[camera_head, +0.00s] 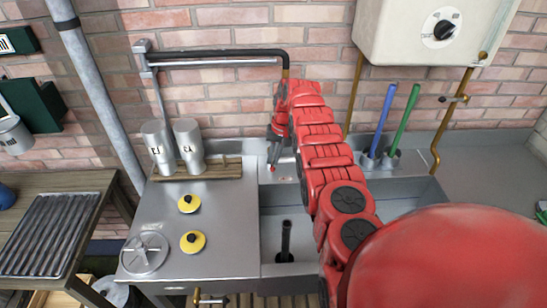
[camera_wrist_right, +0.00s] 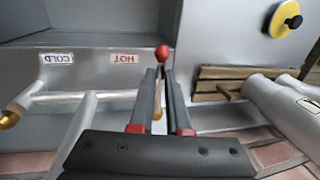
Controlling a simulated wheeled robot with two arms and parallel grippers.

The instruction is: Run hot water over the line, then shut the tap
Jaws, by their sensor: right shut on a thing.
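My right gripper (camera_head: 277,150) reaches to the back wall of the steel sink (camera_head: 290,268). In the right wrist view the gripper (camera_wrist_right: 161,74) is shut on a thin tap lever with a red ball end (camera_wrist_right: 163,52). A HOT label (camera_wrist_right: 125,58) is beside the lever, and a COLD label (camera_wrist_right: 57,58) is farther left. Pale tap pipes (camera_wrist_right: 75,97) run below the labels. My arm hides most of the tap in the head view, and I cannot make out any running water. My left gripper is out of view.
Two steel cups (camera_head: 188,145) stand on a wooden rack left of the tap. Two yellow-based knobs (camera_head: 193,241) sit on the steel counter. Blue (camera_head: 383,122) and green (camera_head: 404,122) handles stand behind the sink. A white heater (camera_head: 400,35) hangs above. A black pipe (camera_head: 215,53) crosses the wall.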

